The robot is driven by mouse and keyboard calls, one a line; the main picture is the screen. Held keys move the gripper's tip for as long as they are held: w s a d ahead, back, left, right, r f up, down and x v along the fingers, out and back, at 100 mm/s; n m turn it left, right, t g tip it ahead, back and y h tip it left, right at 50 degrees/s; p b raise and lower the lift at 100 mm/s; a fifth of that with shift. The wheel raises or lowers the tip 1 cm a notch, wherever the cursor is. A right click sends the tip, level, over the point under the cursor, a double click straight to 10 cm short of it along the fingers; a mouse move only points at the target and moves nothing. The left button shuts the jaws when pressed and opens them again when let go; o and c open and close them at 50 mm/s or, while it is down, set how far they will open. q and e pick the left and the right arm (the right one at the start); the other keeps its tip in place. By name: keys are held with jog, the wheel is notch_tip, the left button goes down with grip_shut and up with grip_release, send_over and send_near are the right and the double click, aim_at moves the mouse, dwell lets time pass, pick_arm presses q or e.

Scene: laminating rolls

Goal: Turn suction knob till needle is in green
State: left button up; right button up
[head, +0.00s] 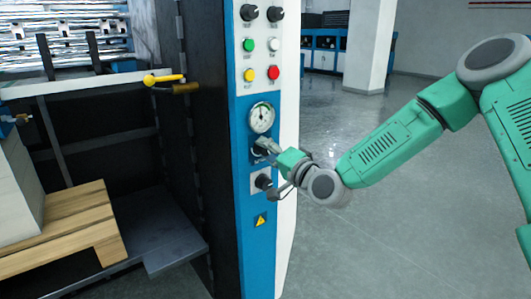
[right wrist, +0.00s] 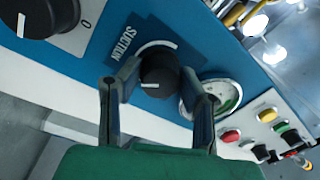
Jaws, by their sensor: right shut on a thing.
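The suction knob (right wrist: 160,72) is black with a white mark and sits beside the "SUCTION" label (right wrist: 120,42) on the blue panel. My right gripper (right wrist: 160,80) has one finger on each side of this knob and is shut on it. In the head view my right gripper (head: 272,158) reaches the panel from the right and hides most of the knob. The round white gauge (head: 261,117) is just above it. In the right wrist view the gauge (right wrist: 222,90) is partly behind a finger, with some green on its face. The needle is too small to read surely. My left gripper is out of view.
Below the suction knob is another black knob (head: 263,182). Above the gauge are a yellow button (head: 249,75), a red button (head: 273,73), a green button (head: 248,45) and more black knobs. A wooden pallet (head: 75,225) stands at left. The floor at right is open.

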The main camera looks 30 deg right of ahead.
jog(key=shift+d+f+m, duration=0.1)
jog(key=shift+d+m, duration=0.1)
jog(key=shift+m, duration=0.2)
jog(key=o, duration=1.1)
jog(key=shift+d, duration=0.1)
jog(key=shift+s, duration=0.15)
jog(key=s+d+f, duration=0.1)
jog(key=s, duration=1)
jog(key=shift+s, duration=0.3)
